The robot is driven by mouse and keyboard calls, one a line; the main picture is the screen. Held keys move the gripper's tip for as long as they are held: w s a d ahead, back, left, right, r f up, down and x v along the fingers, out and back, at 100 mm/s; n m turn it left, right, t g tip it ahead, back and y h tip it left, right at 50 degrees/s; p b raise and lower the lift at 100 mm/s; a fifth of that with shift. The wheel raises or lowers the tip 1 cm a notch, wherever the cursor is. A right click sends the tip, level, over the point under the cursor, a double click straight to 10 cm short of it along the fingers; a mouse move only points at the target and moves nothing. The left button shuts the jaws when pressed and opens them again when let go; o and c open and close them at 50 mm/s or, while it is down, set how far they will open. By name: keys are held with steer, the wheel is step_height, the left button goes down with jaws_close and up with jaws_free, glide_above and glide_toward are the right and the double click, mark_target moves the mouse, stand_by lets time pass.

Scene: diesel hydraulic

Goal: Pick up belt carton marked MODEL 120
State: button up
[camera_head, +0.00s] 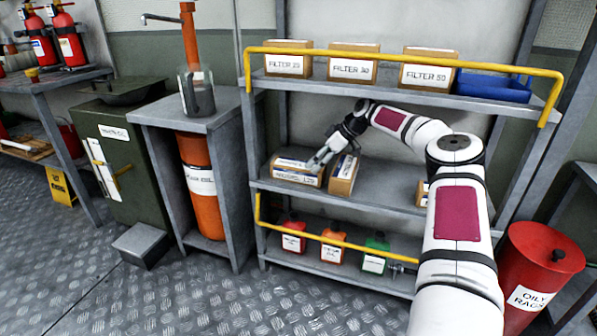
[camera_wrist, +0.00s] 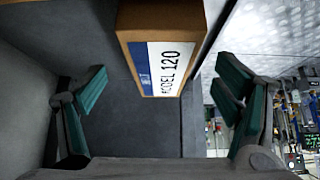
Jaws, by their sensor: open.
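The belt carton marked MODEL 120 (camera_wrist: 160,62) shows in the wrist view at top centre, brown with a white and blue label. My gripper (camera_wrist: 160,88) is open, with one green-padded finger on each side of it and visible gaps between. In the head view my gripper (camera_head: 319,160) is over the middle shelf, beside two cartons. The left carton (camera_head: 296,172) has a wide front label that seems to read MODEL, its number too small to be sure. The narrower carton (camera_head: 343,176) stands just right of it.
The middle shelf (camera_head: 390,192) has bare room right of the cartons, with another carton (camera_head: 423,192) partly behind my arm. Filter boxes (camera_head: 354,62) and a blue bin (camera_head: 493,86) stand above behind a yellow rail (camera_head: 400,58). Several bottles (camera_head: 333,245) stand below.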

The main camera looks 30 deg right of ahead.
mark_target(300, 164)
steer(key=shift+w+a, duration=1)
steer(key=shift+w, duration=0.25)
steer(key=b+x, duration=0.1)
steer(key=x, duration=0.4)
steer(key=shift+w+a, duration=0.2)
steer(key=shift+w, duration=0.05)
steer(key=c, duration=1.5)
